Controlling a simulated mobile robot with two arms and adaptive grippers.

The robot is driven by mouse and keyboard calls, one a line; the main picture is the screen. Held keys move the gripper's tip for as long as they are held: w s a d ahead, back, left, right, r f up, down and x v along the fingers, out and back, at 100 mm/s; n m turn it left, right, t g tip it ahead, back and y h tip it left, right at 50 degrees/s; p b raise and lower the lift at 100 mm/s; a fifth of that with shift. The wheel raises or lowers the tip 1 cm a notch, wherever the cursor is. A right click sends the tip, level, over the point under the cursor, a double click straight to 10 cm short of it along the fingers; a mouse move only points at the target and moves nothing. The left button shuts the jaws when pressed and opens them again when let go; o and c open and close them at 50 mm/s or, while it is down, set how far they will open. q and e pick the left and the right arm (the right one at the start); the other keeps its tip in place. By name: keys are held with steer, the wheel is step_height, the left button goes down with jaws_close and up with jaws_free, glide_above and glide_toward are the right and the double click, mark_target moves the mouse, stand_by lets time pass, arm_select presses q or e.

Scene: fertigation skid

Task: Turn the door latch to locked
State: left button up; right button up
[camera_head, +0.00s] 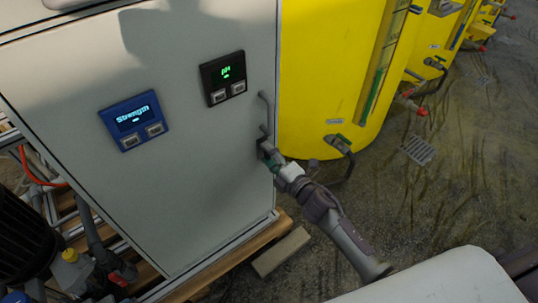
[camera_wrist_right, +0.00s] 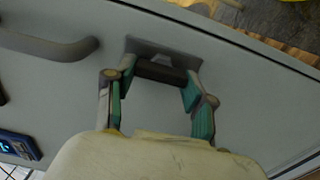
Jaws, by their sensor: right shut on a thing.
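The cabinet door (camera_head: 190,190) is a large pale grey panel, and it also fills the right wrist view (camera_wrist_right: 250,110). The door latch is a small dark part near the door's right edge, below the handle; in the right wrist view the latch (camera_wrist_right: 160,72) shows as a dark bar on a grey plate. My right gripper (camera_head: 266,152) is at the latch. In the right wrist view its two fingers (camera_wrist_right: 155,85) sit at either end of the dark bar and are shut on it. My left gripper is not in view.
A grey door handle (camera_wrist_right: 48,48) is beside the latch. The door carries a blue "Strength" display (camera_head: 134,120) and a black display (camera_head: 223,77). Yellow tanks (camera_head: 325,80) with hoses stand right of the cabinet. A pump (camera_head: 25,245) and pipes are at lower left.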

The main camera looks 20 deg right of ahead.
steer(key=o, duration=1.2)
steer(key=shift+c, duration=0.2)
steer(key=v, duration=1.2)
